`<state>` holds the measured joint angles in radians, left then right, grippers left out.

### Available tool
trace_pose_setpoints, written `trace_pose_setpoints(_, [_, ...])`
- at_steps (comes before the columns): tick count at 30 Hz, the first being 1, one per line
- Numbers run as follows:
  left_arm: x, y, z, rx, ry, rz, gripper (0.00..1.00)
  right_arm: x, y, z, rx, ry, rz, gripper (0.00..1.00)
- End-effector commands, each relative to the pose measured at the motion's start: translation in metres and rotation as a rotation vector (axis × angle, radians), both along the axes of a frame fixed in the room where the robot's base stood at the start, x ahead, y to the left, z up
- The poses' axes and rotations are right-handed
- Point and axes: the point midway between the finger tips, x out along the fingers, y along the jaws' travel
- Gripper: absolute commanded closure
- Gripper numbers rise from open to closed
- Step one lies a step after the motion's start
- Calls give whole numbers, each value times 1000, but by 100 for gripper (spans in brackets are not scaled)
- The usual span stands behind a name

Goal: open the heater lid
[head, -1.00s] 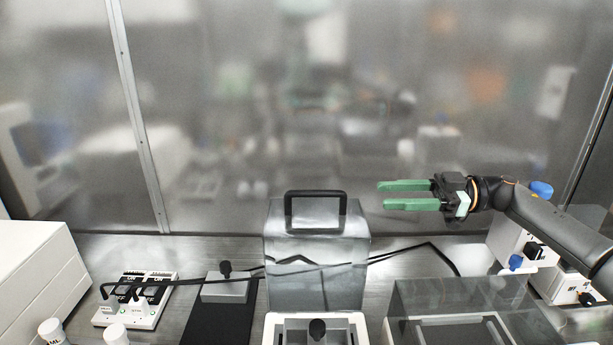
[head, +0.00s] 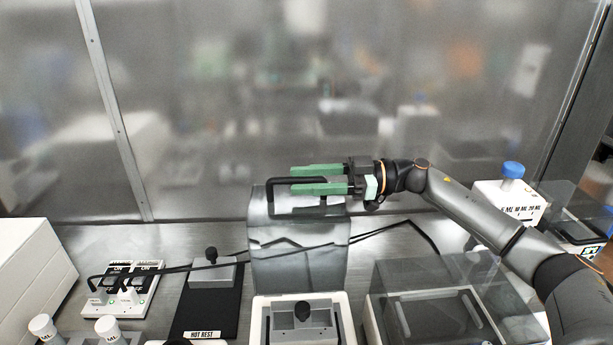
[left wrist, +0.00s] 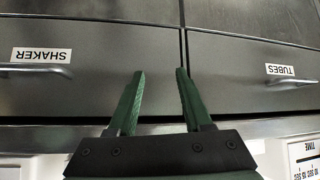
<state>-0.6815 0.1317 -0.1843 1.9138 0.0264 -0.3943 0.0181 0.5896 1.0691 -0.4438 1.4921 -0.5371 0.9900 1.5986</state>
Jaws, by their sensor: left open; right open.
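The heater lid (head: 300,262) is a clear grey box cover standing raised behind the white heater (head: 341,316) in the head view. Its black loop handle (head: 270,195) is at the top. My right gripper (head: 292,180) comes in from the right with its green fingers apart at the handle. The handle's top bar appears between the fingers, and the lower finger hides part of it. I cannot tell whether they touch. My left gripper (left wrist: 160,74) is open and empty in the left wrist view, in front of drawer fronts.
A clear-lidded box (head: 440,290) stands right of the heater. A black mat labelled HOT REST (head: 212,310) and a switch panel (head: 122,290) with cables lie left. A white box (head: 30,268) is at far left. Drawers labelled SHAKER (left wrist: 60,85) and TUBES (left wrist: 250,75) are shut.

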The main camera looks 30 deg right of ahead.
Motion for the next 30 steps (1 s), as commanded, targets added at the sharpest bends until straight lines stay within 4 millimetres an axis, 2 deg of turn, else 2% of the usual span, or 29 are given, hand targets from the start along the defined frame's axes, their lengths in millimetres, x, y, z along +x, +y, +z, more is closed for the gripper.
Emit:
trace_pose_setpoints(8, [1,0,0,0,-2,0,50,0,1,0,0,0,0,54])
trace_pose_setpoints(20, [2,0,1,1,-3,0,50,1,1,0,0,0,-1,99])
trace_pose_setpoints(30, [2,0,1,1,-4,0,50,1,0,0,0,0,-2,100])
